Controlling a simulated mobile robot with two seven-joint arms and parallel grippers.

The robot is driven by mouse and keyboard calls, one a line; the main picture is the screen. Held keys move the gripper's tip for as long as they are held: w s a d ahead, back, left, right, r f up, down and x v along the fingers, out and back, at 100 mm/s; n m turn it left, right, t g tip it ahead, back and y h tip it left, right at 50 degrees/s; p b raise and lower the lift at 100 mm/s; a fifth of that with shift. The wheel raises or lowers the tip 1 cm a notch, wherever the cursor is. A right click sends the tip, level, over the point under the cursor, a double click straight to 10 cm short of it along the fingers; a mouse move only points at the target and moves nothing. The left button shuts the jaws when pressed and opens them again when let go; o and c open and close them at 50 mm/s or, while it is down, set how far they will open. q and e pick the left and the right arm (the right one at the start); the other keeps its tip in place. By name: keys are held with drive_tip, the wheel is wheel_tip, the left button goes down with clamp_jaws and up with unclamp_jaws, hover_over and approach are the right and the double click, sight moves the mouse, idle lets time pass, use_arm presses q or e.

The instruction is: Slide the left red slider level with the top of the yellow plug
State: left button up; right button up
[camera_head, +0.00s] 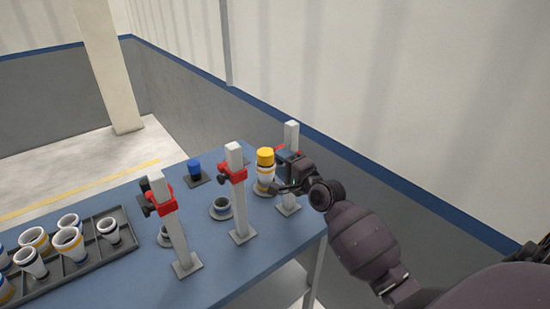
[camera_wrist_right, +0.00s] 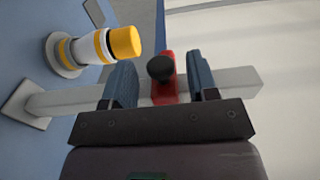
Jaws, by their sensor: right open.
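The yellow plug (camera_head: 265,156) caps a white pipe with yellow bands standing at the table's far right. It also shows in the right wrist view (camera_wrist_right: 125,42). Three grey posts carry red sliders: a left one (camera_head: 160,197), a middle one (camera_head: 233,174) and a right one (camera_head: 280,148). My right gripper (camera_head: 287,172) is at the right post, partly hiding its slider. In the right wrist view my open fingers (camera_wrist_right: 161,86) stand either side of this red slider (camera_wrist_right: 169,92) and its black knob. In that view the slider appears slightly farther up its post than the plug's top. My left gripper is out of view.
A blue plug (camera_head: 194,168) stands on a dark base at the table's back. A dark tray (camera_head: 122,247) with several white cups fills the left. Short grey-blue pieces (camera_head: 221,206) sit between the posts. The blue table's (camera_head: 262,250) front right is bare.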

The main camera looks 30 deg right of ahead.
drive_tip(key=shift+w+a, duration=0.15)
drive_tip(key=shift+w, duration=1.65)
clamp_jaws()
